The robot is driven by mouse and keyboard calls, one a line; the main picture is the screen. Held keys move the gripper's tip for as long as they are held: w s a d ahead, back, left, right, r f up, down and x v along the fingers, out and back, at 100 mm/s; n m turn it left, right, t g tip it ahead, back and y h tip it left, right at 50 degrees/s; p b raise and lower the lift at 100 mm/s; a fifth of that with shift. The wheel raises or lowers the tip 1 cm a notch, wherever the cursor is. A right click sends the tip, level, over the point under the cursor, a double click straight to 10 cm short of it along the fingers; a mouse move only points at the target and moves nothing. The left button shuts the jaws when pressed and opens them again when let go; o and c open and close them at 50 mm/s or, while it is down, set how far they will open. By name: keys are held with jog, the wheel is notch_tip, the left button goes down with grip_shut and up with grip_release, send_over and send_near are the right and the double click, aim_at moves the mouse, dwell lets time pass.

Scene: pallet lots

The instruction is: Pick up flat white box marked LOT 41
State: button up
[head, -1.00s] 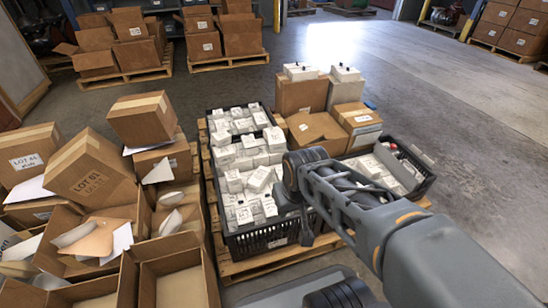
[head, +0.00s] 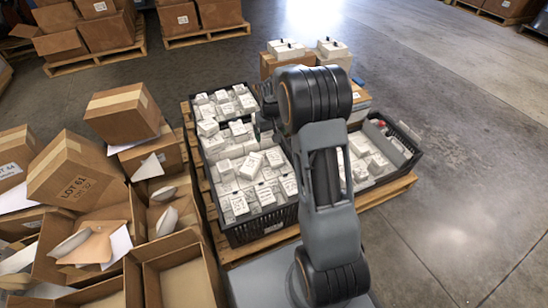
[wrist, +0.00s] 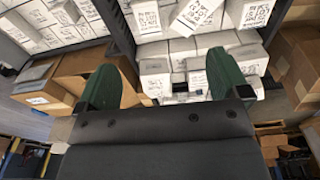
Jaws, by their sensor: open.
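Several small white boxes (head: 245,165) with black print fill black crates on a wooden pallet (head: 275,243). I cannot read LOT 41 on any of them, so I cannot tell which is the flat one. In the wrist view, white printed boxes (wrist: 193,14) lie beyond the fingers, and some sit close past the fingertips (wrist: 155,68). My gripper (wrist: 163,76) has two green fingers spread apart with nothing held between them. In the head view my arm hides most of the gripper and part of the crates.
The left black crate (head: 262,228) and right black crate (head: 405,166) stand on the pallet. Cartons topped with white boxes (head: 288,50) stand behind. Open brown cartons (head: 180,275) crowd the left, with a tilted carton (head: 122,110). The floor at right is clear.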

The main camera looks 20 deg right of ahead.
jog(key=w+d+f+p, duration=0.1)
jog(key=w+d+f, duration=0.1)
jog(key=f, duration=0.3)
jog(key=w+d+f+p, duration=0.1)
jog(key=w+d+f, duration=0.15)
jog(key=f, duration=0.35)
jog(key=b, duration=0.3)
send_over(276, 161)
jog(key=shift+g, duration=0.4)
notch_tip(276, 161, down, 8)
jog(key=shift+s+r, duration=0.15)
jog(key=shift+r, duration=0.05)
jog(key=shift+f+b, duration=1.5)
jog(key=shift+f, duration=1.7)
jog(key=shift+c, duration=0.2)
jog(key=shift+r, duration=0.1)
jog(key=c, duration=1)
jog(key=shift+r, duration=0.1)
